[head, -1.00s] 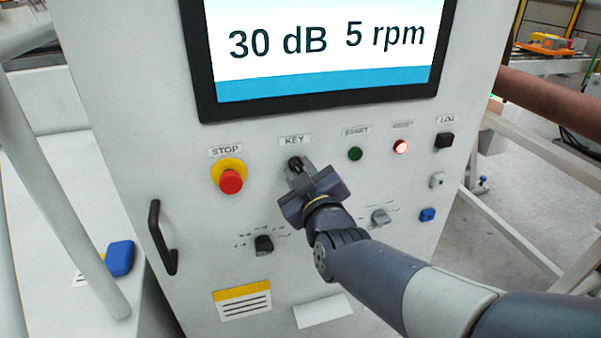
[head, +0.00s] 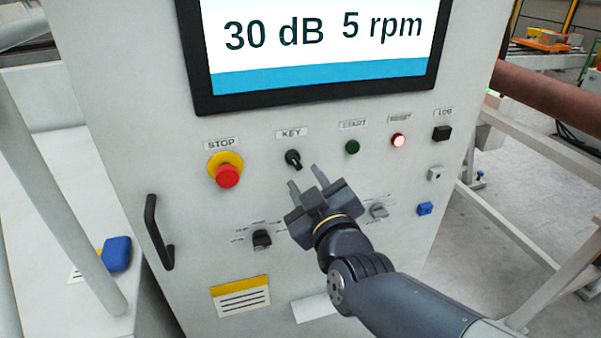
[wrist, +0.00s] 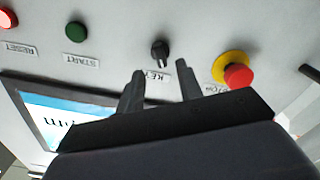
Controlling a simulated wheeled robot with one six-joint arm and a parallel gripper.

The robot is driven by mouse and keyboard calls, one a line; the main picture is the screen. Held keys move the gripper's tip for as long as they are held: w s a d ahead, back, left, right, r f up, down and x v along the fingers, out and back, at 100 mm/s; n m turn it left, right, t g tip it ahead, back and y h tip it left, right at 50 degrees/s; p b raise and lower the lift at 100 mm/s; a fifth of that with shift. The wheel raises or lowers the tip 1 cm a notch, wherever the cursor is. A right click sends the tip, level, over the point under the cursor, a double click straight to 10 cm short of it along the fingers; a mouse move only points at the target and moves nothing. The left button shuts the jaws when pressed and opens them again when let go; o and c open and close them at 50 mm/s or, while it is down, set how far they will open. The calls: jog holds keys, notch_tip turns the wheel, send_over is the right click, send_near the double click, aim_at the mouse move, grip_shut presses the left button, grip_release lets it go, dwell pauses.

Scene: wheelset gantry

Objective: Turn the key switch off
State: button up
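The key switch (head: 293,159) is a small black knob under the KEY label on the grey panel. It also shows in the wrist view (wrist: 160,52), just beyond the fingertips. My gripper (head: 304,178) is in front of the panel, below and slightly right of the key switch. Its two fingers are apart with nothing between them, and it is clear of the knob. In the wrist view the fingers (wrist: 160,68) point toward the knob, one on each side of it in the picture.
The red STOP button (head: 228,175) is left of the key. The green START button (head: 352,147) and lit RESET button (head: 398,141) are to its right. A selector knob (head: 262,239) sits lower left, another (head: 378,211) lower right. The display (head: 320,50) reads 30 dB, 5 rpm.

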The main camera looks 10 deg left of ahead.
aim_at(297, 165)
jog(key=shift+v, duration=2.4)
jog(key=shift+w+a, duration=0.15)
jog(key=x, duration=1)
jog(key=shift+w+p, duration=0.25)
jog(key=shift+p, duration=0.1)
